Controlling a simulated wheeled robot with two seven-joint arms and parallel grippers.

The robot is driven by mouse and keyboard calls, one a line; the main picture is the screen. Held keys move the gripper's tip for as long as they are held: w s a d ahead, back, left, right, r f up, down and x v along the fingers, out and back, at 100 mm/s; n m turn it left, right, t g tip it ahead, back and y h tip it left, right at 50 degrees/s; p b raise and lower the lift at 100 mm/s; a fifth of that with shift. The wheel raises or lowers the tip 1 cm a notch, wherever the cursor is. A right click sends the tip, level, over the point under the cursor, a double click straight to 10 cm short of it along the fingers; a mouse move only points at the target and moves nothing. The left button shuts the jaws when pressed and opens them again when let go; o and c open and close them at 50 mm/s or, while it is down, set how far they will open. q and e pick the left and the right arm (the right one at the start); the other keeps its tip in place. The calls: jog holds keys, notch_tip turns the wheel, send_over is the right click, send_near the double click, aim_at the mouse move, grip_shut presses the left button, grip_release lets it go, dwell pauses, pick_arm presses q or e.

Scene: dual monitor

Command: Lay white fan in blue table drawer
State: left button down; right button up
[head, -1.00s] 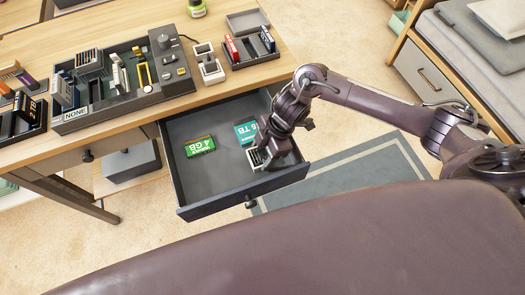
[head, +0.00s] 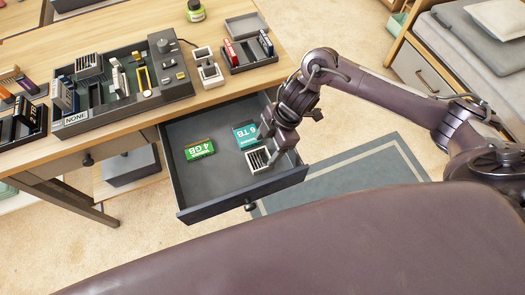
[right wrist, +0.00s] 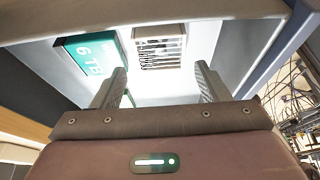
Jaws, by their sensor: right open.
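The white fan (head: 257,160), a small square piece with a slatted face, lies in the open table drawer (head: 208,181), near its right end. It also shows in the right wrist view (right wrist: 159,46), beyond my fingertips. The drawer looks dark blue-grey. My right gripper (head: 283,150) is just above and to the right of the fan, at the drawer's right side. In the right wrist view my right gripper (right wrist: 161,72) has its fingers wide apart with nothing between them. My left gripper is not in view.
A green 4 GB card (head: 200,149) and a teal 6 TB card (head: 245,134) lie in the drawer, the teal one close to the fan. A grey case (head: 170,88) with several parts stands on the table above. The drawer's front left floor is clear.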

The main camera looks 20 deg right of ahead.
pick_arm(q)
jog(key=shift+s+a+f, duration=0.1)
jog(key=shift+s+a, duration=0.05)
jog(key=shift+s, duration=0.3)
pick_arm(e)
jog(key=v, duration=0.7)
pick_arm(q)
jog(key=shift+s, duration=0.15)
